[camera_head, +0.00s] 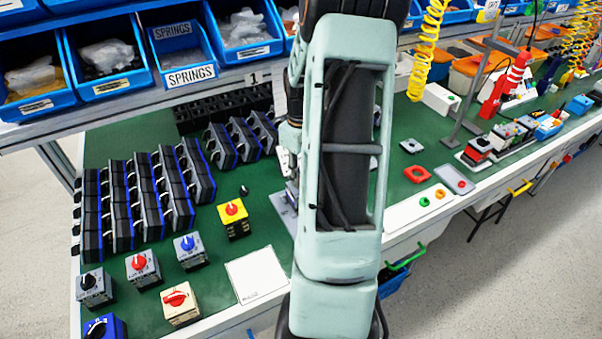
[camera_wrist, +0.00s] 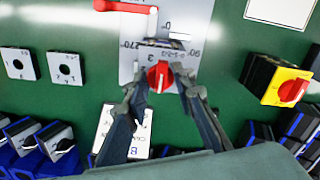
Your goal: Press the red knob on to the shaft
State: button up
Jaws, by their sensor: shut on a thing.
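In the wrist view the red knob (camera_wrist: 160,76) sits between the two fingertips of my gripper (camera_wrist: 163,85), which is shut on it. The knob is in front of a light grey plate (camera_wrist: 142,30) marked with 0°, 90° and 270°. A small dark-edged switch face with numbers shows just behind the knob. The shaft is hidden by the knob, so I cannot tell whether the knob is seated on it or apart. In the head view my arm hides the gripper and knob; only part of the grey plate (camera_head: 284,212) shows left of the arm.
A red lever (camera_wrist: 125,6) lies at the plate's upper edge. A yellow switch with a red knob (camera_wrist: 285,85) stands to the right, and two square grey plates (camera_wrist: 65,68) to the left. Several switches and black-blue modules (camera_head: 120,205) fill the bench's left. Blue bins (camera_head: 105,45) hang above.

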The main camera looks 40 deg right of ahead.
jog(key=shift+f+b, duration=0.4)
jog(key=shift+f, duration=0.35)
jog(key=shift+f, duration=0.1)
jog(key=o, duration=0.9)
notch_tip(320, 180, up, 12)
jog(key=shift+r, duration=0.1)
